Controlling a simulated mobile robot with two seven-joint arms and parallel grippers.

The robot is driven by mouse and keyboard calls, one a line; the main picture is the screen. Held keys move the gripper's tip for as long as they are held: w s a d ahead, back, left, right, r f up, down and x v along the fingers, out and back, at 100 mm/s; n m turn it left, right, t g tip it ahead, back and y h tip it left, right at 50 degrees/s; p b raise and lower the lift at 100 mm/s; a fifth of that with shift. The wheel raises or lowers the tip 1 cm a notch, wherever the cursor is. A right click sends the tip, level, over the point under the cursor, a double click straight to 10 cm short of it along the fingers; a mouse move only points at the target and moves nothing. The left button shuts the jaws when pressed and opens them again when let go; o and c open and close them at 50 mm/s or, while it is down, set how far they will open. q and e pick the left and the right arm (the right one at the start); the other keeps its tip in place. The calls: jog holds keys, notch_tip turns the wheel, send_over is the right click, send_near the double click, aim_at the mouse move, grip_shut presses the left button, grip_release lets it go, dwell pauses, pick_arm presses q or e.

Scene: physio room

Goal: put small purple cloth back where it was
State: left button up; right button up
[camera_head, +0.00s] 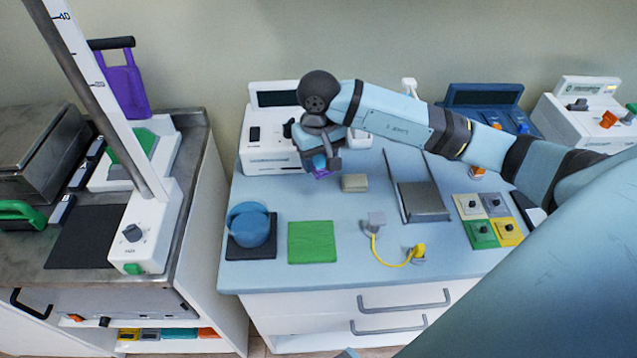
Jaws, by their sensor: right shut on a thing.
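My right gripper (322,164) is over the back of the light blue tabletop (340,215), in front of a white device. It is shut on the small purple cloth (321,174). Only a little purple shows under the fingers; the gripper hides the rest. I cannot tell whether the cloth touches the tabletop. My left gripper is not in view.
A beige block (355,183) lies just right of the gripper. A green square (313,242), a blue round thing (250,225) on a dark pad, a yellow cable (388,262) and a grey plate (423,200) are nearby. White device (262,155) stands behind.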

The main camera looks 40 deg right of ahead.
send_over(318, 192)
notch_tip(318, 192, down, 4)
jog(key=shift+f, duration=0.1)
notch_tip(318, 192, down, 4)
jog(key=shift+r, duration=0.15)
jog(key=shift+f, duration=0.35)
jog(key=shift+f, duration=0.2)
jog(key=o, duration=1)
jog(key=shift+c, duration=0.2)
jog(key=shift+r, duration=0.1)
